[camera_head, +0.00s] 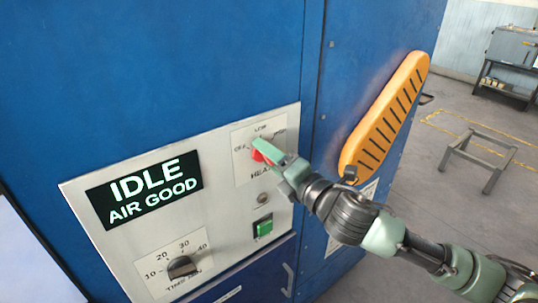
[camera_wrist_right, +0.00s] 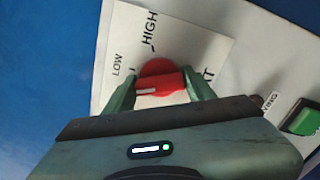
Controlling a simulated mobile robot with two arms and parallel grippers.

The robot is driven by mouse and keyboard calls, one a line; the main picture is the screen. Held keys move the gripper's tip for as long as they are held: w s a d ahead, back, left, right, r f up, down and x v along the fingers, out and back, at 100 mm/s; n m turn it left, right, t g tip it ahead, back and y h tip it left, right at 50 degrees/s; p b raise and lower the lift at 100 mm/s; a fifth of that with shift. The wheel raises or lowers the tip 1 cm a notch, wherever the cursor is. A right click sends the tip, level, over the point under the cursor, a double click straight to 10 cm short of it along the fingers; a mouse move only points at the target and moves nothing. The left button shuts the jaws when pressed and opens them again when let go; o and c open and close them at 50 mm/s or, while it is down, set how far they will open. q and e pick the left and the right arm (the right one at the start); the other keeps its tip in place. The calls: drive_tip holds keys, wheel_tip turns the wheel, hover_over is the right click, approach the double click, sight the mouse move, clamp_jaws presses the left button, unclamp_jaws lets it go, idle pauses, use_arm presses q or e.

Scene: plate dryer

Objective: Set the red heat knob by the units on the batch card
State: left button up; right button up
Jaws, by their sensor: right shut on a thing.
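The red heat knob (camera_head: 257,156) sits on the pale control panel under the marks OFF, LOW and HIGH. My right gripper (camera_head: 268,152) is shut on it and covers much of it. In the right wrist view the knob (camera_wrist_right: 160,72) has its grip bar between the two green fingers (camera_wrist_right: 160,88). The bar's white line points left, below the LOW label; the OFF label is not visible there. A white printed sheet (camera_head: 367,193) is on the cabinet beside the arm; its text is too small to read, and I cannot tell whether it is the batch card.
The display (camera_head: 145,189) reads IDLE, AIR GOOD. Below are a black time knob (camera_head: 182,268) and a green button (camera_head: 263,227). An orange slotted part (camera_head: 385,118) sticks out close to my right arm. Open floor and a low metal frame (camera_head: 478,158) lie to the right.

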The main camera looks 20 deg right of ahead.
drive_tip(key=m, duration=0.4)
drive_tip(key=shift+m+p, duration=0.3)
drive_tip(key=shift+p, duration=0.05)
drive_tip(key=m+p, duration=0.1)
drive_tip(key=m, duration=0.3)
drive_tip(key=shift+m, duration=0.3)
drive_tip(key=m+p, duration=0.1)
drive_tip(key=m, duration=0.4)
drive_tip(key=shift+p, duration=0.4)
drive_tip(key=shift+m+p, duration=0.45)
drive_tip(key=shift+m, duration=0.95)
drive_tip(key=shift+f, duration=0.1)
drive_tip(key=o, duration=1.4)
